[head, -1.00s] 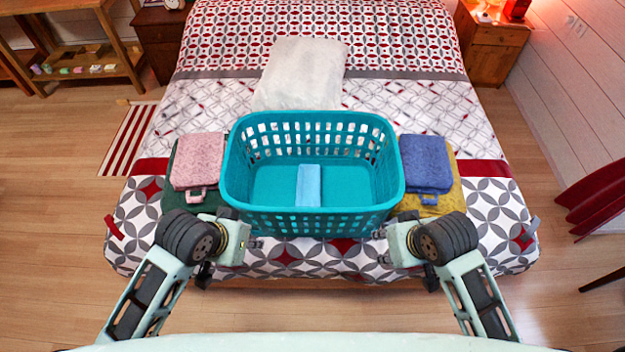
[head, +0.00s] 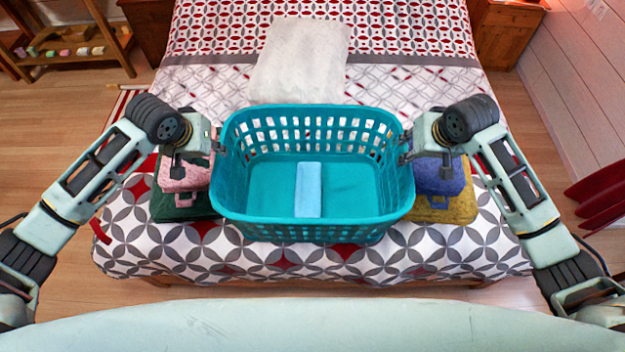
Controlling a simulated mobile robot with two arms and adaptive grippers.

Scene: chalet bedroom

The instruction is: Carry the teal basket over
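The teal basket (head: 312,229) is over the front part of the bed, upright, with a light blue folded cloth (head: 309,190) lying inside. It looks raised a little above the bedspread, though its underside is hidden. My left gripper (head: 218,147) is at the basket's left rim, and my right gripper (head: 404,151) is at its right rim. Both look closed on the rim; the fingertips are small and partly hidden.
Folded pink (head: 189,176) and dark green (head: 178,207) cloths lie left of the basket; blue (head: 440,180) and mustard (head: 450,209) ones lie right. Wooden floor (head: 50,125) is clear at left.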

